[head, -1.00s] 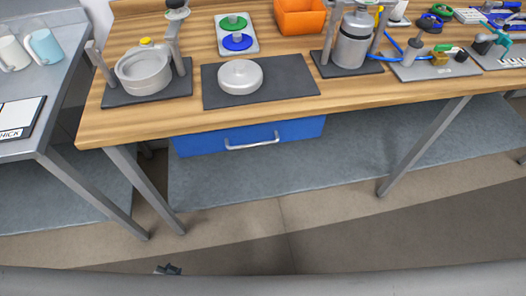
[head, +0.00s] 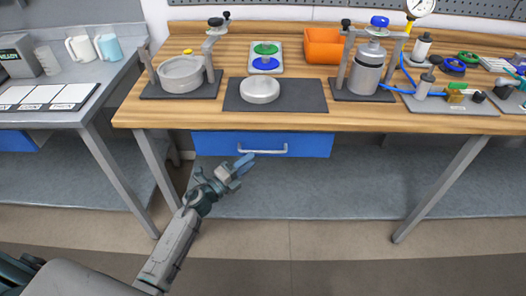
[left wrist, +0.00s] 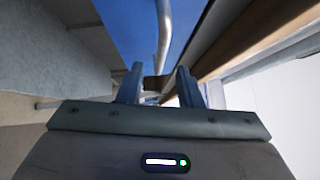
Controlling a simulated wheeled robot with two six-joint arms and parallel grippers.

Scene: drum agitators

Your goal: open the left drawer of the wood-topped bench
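The wood-topped bench (head: 215,115) has a blue drawer (head: 310,145) under its left part, with a silver bar handle (head: 263,151). The drawer looks shut. My left gripper (head: 243,162) is just in front of and below the left end of the handle. In the left wrist view my gripper (left wrist: 160,85) has its two fingers apart with nothing between them. The handle (left wrist: 164,35) shows just beyond the fingertips, in line with the gap, against the blue drawer front (left wrist: 130,25). My right gripper is not in view.
On the bench stand a grey pot on a stand (head: 181,75), a dark mat (head: 300,97) with a white disc, an orange bin (head: 322,46) and a metal canister (head: 367,72). A grey table (head: 60,118) is at the left. Bench legs stand either side of the drawer.

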